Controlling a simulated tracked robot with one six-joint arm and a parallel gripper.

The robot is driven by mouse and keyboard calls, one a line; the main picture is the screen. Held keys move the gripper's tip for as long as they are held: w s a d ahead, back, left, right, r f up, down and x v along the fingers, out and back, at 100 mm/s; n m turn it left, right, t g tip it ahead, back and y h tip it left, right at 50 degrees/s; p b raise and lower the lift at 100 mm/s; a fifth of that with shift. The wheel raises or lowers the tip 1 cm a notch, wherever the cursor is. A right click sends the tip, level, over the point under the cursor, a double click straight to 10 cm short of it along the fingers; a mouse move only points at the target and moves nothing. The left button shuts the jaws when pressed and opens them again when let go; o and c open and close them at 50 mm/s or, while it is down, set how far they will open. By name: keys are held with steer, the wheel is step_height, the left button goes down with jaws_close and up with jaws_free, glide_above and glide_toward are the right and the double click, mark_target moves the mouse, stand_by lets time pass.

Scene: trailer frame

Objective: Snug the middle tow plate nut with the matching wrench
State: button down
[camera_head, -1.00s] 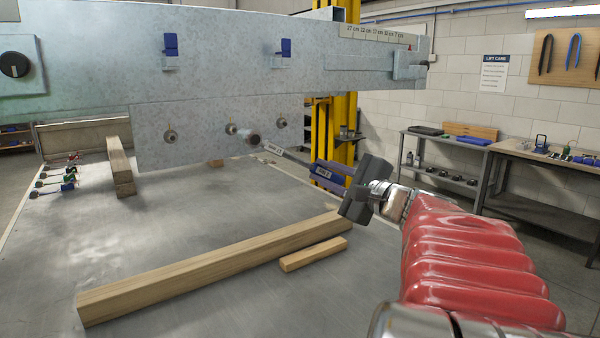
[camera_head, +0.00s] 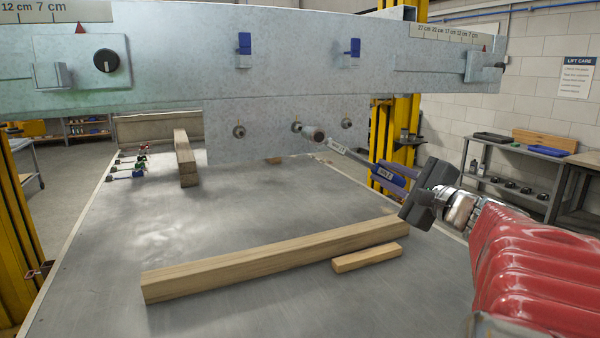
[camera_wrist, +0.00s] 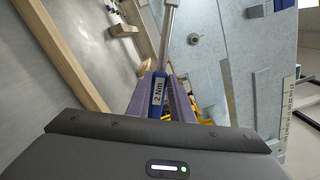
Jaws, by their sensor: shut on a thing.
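A grey tow plate (camera_head: 265,145) hangs below the galvanised beam, with three nuts in a row: left (camera_head: 239,131), middle (camera_head: 296,127) and right (camera_head: 346,123). My gripper (camera_head: 388,174) is shut on the blue handle of a wrench (camera_head: 345,149). Its shaft slants up-left to a round head (camera_head: 313,134) just right of the middle nut, overlapping its edge in the picture; I cannot tell whether they touch. In the wrist view, the handle, labelled 2 Nm (camera_wrist: 158,92), lies between the purple fingers; the wrench's head is out of frame. One plate nut (camera_wrist: 194,40) shows there.
Several other wrenches (camera_head: 130,165) with coloured parts lie at the table's left. Wooden blocks stand or lie at the back (camera_head: 185,158) and front (camera_head: 275,260), with a short one (camera_head: 367,257) beside it. The metal tabletop (camera_head: 160,225) is otherwise clear.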

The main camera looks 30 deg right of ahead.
steer(key=shift+w, duration=1.45)
steer(key=shift+w+d+r, duration=0.1)
steer(key=shift+w, duration=1)
steer(key=c, duration=2.1)
jaws_free()
jaws_close()
